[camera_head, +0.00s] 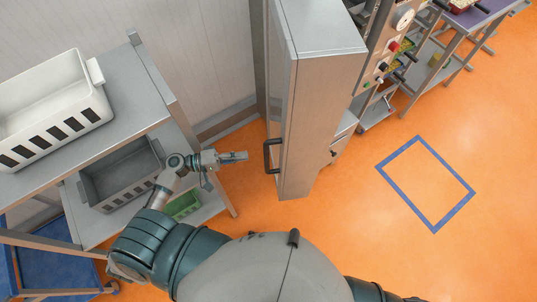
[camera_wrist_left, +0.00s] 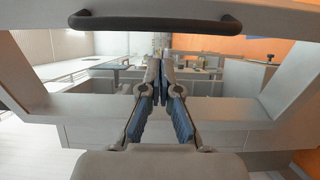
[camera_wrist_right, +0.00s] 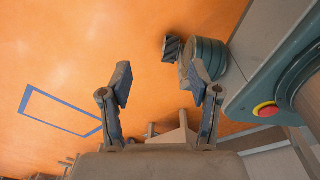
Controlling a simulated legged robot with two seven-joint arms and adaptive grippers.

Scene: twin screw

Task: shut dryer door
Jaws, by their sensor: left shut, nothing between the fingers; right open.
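The dryer door (camera_head: 318,120) is a tall pale-grey metal panel in the middle of the head view. It appears to stand swung out from the machine. Its black bar handle (camera_head: 267,156) is on the left-facing side. In the left wrist view the handle (camera_wrist_left: 155,22) crosses the top, above a window in the door. My left gripper (camera_head: 243,156) is shut and empty, just left of the handle and apart from it; its fingers (camera_wrist_left: 161,95) point towards the window. My right gripper (camera_wrist_right: 160,85) is open and empty over the floor, outside the head view.
A metal shelf (camera_head: 130,100) at the left holds a white crate (camera_head: 95,97), with a grey crate (camera_head: 115,178) and a green bin (camera_head: 184,205) below. A control panel with buttons (camera_head: 393,47) stands right of the door. The floor around the blue square (camera_head: 455,213) is clear.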

